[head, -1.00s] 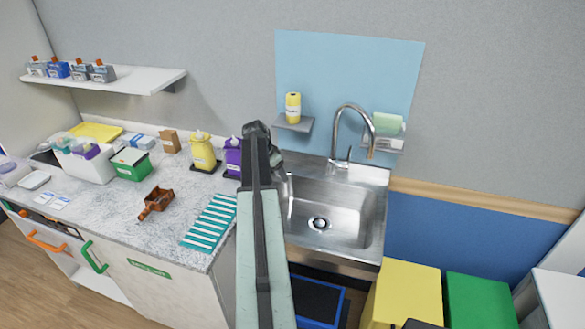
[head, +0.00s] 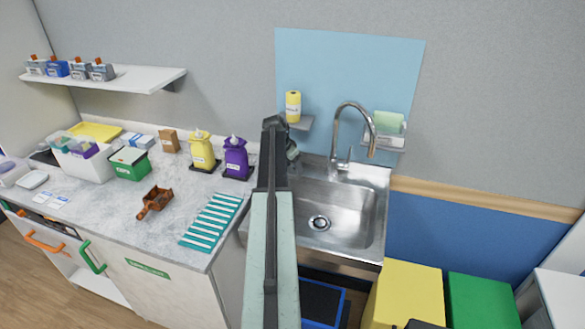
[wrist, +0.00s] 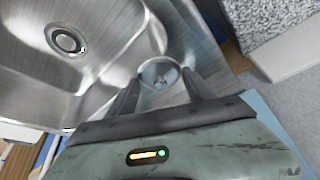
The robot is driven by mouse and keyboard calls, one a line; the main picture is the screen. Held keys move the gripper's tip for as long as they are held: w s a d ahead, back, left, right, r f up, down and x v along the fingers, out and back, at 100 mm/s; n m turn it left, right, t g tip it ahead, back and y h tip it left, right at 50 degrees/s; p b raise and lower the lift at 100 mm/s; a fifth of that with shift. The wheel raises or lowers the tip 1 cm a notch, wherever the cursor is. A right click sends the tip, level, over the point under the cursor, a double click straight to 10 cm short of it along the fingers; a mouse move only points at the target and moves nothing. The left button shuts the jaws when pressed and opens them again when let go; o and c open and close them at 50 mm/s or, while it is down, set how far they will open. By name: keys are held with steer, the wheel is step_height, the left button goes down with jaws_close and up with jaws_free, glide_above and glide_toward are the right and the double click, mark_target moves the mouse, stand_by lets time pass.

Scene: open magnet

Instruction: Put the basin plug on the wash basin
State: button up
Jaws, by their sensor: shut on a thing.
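The wash basin (head: 365,215) is a steel sink on the right of the head view, with its round drain (head: 319,223) in the floor. In the wrist view the basin (wrist: 115,20) fills the upper left, with the drain (wrist: 67,40). My gripper (wrist: 160,80) is shut on the basin plug (wrist: 160,72), a round, shiny metal disc between the fingertips. It is held above the basin's edge region, to the side of the drain and apart from it. In the head view my arm hides most of the gripper and the plug.
A curved tap (head: 342,130) rises behind the basin. A small shelf (head: 298,121) holds a yellow bottle (head: 293,104). Purple (head: 236,157) and yellow (head: 202,150) dispensers stand left of my arm. A teal striped mat (head: 211,222) lies on the counter.

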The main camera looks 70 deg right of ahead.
mark_target(290, 173)
steer(key=shift+f, duration=0.25)
steer(key=o, duration=1.5)
steer(key=shift+r, duration=0.1)
steer(key=p+v, duration=0.5)
steer(key=v, duration=0.1)
steer(key=shift+s+d+r, duration=0.1)
steer(key=shift+d, duration=0.05)
steer(key=w+a, duration=0.1)
steer(key=a, duration=0.2)
steer(key=w+a, duration=0.2)
steer(key=a, duration=0.2)
steer(key=w+a, duration=0.2)
steer(key=a, duration=0.2)
steer(key=shift+w+f, duration=0.2)
steer(key=shift+f, duration=0.15)
